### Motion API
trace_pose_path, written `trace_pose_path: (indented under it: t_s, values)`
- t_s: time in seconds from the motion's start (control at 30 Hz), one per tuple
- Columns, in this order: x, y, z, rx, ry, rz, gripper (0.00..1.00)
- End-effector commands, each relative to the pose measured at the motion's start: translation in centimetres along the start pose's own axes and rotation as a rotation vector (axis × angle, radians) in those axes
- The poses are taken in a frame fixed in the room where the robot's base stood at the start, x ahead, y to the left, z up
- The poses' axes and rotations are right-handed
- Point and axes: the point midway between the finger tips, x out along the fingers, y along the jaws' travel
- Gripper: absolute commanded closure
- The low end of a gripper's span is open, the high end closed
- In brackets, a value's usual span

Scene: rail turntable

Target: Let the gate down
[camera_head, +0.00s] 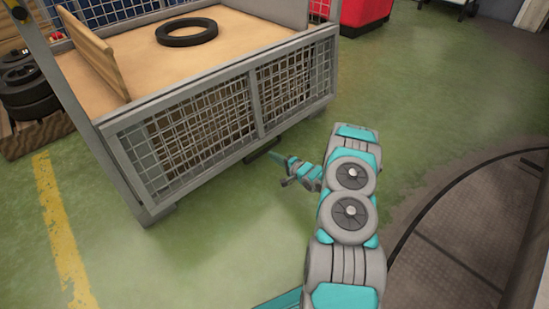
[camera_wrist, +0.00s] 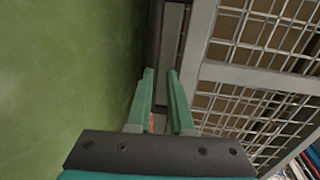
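The gate is the grey-framed wire mesh front (camera_head: 230,111) of a large cage in the head view, and it stands upright. Its mesh and frame also fill the right side of the wrist view (camera_wrist: 252,75). A short dark bar (camera_head: 262,151) sticks out low at the gate's foot. My gripper (camera_head: 277,159) is low over the floor, close to this bar. In the wrist view, my gripper's (camera_wrist: 160,73) two green fingers are apart, with a dark bar and a grey rail beyond the tips. I see nothing held, and contact cannot be told.
The cage's wooden deck carries a tyre (camera_head: 187,32) and an upright board (camera_head: 94,47). More tyres (camera_head: 27,91) stand on a wooden pallet at the left. A red cabinet (camera_head: 365,12) is behind. The green floor is clear in front, and a curved track edge (camera_head: 425,215) runs at right.

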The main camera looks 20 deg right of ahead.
Motion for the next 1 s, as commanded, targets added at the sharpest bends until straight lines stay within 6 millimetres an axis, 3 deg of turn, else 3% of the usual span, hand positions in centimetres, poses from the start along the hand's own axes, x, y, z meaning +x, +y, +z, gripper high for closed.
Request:
trace_pose_path:
  t_s: [0.17, 1.0]
  values:
    - [0.00, 0.00, -0.01, 0.000, 0.000, 0.000, 1.00]
    - [-0.01, 0.01, 0.00, 0.000, 0.000, 0.000, 1.00]
